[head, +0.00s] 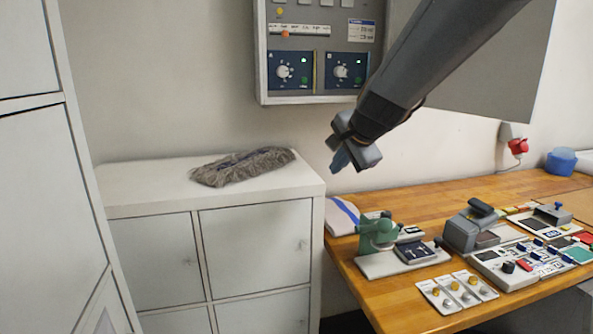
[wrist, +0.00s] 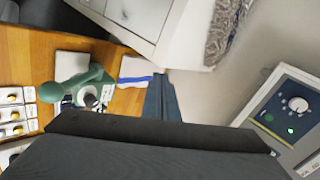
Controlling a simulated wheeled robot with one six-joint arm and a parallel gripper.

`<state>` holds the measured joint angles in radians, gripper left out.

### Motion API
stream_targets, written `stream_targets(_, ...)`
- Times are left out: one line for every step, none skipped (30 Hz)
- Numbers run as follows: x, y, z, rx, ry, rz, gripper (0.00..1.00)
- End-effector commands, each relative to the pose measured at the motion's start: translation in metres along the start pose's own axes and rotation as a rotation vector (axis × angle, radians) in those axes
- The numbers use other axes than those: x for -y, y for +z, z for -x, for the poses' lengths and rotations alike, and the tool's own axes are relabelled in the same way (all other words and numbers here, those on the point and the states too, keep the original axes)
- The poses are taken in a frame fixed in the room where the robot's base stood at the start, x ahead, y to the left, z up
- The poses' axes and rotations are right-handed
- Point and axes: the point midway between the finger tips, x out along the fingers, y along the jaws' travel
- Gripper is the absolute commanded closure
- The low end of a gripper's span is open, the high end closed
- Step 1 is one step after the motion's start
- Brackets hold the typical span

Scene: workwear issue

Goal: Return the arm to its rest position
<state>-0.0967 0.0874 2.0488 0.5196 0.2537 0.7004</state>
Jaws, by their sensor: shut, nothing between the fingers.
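My gripper (head: 341,160) hangs from the dark grey arm (head: 405,85) at the upper right of the head view. Its fingers are together with nothing between them. It appears in front of the wall, above the left end of the wooden table (head: 400,215). In the wrist view the shut fingers (wrist: 161,97) point up the picture, over the background of cabinet and table.
A white cabinet (head: 255,250) with a grey mop head (head: 240,166) on top stands left. A control panel (head: 318,55) hangs on the wall. The table holds a green press (head: 377,233), a grey stamp-like device (head: 470,230) and switch panels (head: 457,292).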

Motion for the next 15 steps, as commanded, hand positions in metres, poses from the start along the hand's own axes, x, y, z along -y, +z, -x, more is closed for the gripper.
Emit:
stream_targets(-0.036,0.005,-0.006,0.015,0.058,0.083,1.0)
stream_targets(-0.057,0.009,-0.008,0.026,0.092,0.141,1.0)
stream_targets(-0.084,0.014,-0.01,0.045,0.136,0.217,1.0)
stream_targets(-0.105,0.018,-0.011,0.062,0.169,0.274,1.0)
stream_targets(-0.125,0.022,-0.011,0.079,0.201,0.331,1.0)
stream_targets(-0.153,0.027,-0.011,0.106,0.243,0.405,1.0)
stream_targets(-0.173,0.031,-0.01,0.129,0.275,0.461,1.0)
stream_targets(-0.194,0.035,-0.008,0.153,0.304,0.517,1.0)
stream_targets(-0.22,0.041,-0.005,0.188,0.341,0.59,1.0)
stream_targets(-0.239,0.045,-0.002,0.215,0.368,0.642,1.0)
stream_targets(-0.257,0.049,0.001,0.242,0.392,0.692,1.0)
stream_targets(-0.279,0.054,0.005,0.279,0.421,0.755,1.0)
stream_targets(-0.294,0.057,0.009,0.306,0.44,0.798,1.0)
stream_targets(-0.308,0.061,0.013,0.331,0.457,0.838,1.0)
stream_targets(-0.325,0.065,0.017,0.363,0.477,0.886,1.0)
